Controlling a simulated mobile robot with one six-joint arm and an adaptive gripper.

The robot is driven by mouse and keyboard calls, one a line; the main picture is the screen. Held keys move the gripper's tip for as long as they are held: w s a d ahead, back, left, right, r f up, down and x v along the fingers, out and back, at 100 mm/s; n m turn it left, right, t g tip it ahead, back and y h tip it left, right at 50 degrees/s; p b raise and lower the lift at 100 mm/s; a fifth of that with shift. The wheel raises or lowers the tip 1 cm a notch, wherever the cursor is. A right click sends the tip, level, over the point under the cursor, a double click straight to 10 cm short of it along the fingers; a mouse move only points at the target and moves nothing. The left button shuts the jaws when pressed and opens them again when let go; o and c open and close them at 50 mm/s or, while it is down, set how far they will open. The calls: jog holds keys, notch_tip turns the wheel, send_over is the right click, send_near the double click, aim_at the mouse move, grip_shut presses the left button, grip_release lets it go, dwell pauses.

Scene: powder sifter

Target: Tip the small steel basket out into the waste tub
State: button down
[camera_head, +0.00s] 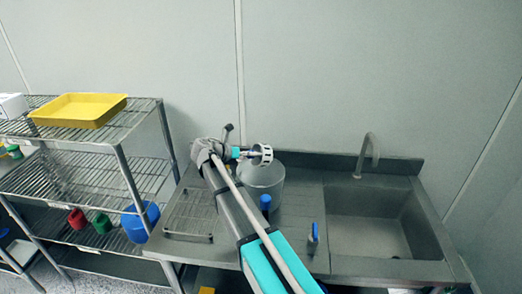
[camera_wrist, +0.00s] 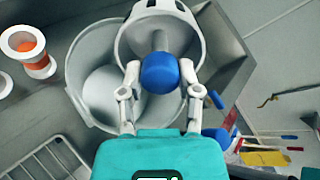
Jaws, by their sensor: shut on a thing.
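My gripper (camera_head: 243,153) is over the counter, beside the rim of a wide grey tub (camera_head: 262,181). In the wrist view my gripper (camera_wrist: 158,82) is shut on the blue knob (camera_wrist: 160,73) of the small steel basket (camera_wrist: 124,42). The basket has a pale round wall with slots at its rim. It also shows in the head view (camera_head: 266,150), held above the tub and seeming to lie on its side. The tub also shows in the wrist view (camera_wrist: 76,75), below and left of the basket. Its visible inside looks pale and empty. The basket's contents cannot be made out.
A wire rack (camera_head: 190,214) lies on the counter left of the tub. A blue-topped item (camera_head: 265,203) and a blue bottle (camera_head: 313,236) stand in front. A sink (camera_head: 365,222) with a tap (camera_head: 369,150) is at right. Wire shelves with a yellow tray (camera_head: 80,109) stand at left.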

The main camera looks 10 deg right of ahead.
jog(key=shift+r+y+p, duration=0.3)
jog(key=shift+r+p, duration=0.05)
jog(key=shift+p, duration=0.2)
jog(key=shift+r+g+y+p, duration=0.25)
jog(key=shift+y+p, duration=0.25)
jog(key=shift+p, duration=0.4)
jog(key=shift+p, duration=0.3)
jog(key=shift+f+y, duration=0.1)
jog(key=shift+y, duration=0.4)
jog(key=shift+p, duration=0.4)
jog(key=shift+d+r+g+y+p, duration=0.1)
jog(key=shift+r+g+y+p, duration=0.3)
jog(key=shift+p, duration=0.5)
jog(key=y+p, duration=0.1)
jog(key=p, duration=0.1)
jog(key=r+g+y+p, duration=0.1)
jog(key=y+p, duration=0.1)
jog(key=shift+r+p, duration=0.1)
jog(key=shift+p, duration=0.25)
jog(key=shift+y+p, duration=0.4)
jog(key=shift+y, duration=0.1)
